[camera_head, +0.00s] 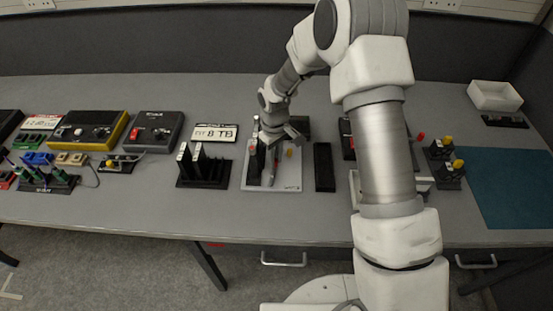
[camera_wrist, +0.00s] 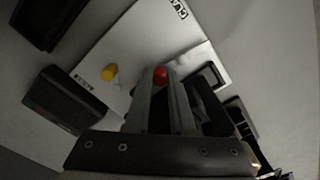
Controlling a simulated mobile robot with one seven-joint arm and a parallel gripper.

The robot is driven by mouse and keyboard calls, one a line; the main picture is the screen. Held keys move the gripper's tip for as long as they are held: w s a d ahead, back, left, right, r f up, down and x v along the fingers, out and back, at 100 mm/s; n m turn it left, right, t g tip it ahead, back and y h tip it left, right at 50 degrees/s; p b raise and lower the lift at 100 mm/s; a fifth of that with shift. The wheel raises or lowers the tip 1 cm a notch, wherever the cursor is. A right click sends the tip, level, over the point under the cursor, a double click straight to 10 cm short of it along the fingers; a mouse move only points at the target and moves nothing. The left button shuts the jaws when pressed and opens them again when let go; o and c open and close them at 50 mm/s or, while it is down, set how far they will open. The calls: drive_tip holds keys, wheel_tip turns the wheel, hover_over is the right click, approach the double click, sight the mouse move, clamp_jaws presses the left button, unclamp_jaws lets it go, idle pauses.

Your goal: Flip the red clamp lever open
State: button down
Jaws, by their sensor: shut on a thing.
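The red clamp lever's round red knob (camera_wrist: 160,76) shows in the wrist view at the tips of my gripper's fingers.
A yellow knob (camera_wrist: 109,72) stands on the same plate, beside the lever. Dark blocks stand close on both sides, including a long black block (camera_head: 324,167) to the right. A black rack (camera_head: 203,172) is at the left.

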drive_tip(key=c, duration=0.8)
unclamp_jaws()
drive_tip(key=shift+o, duration=0.2)
drive_tip(key=shift+r, duration=0.1)
wheel_tip(320, 180, up, 17)
drive_tip(key=shift+r+p, duration=0.15)
drive_tip(key=shift+p, duration=0.15)
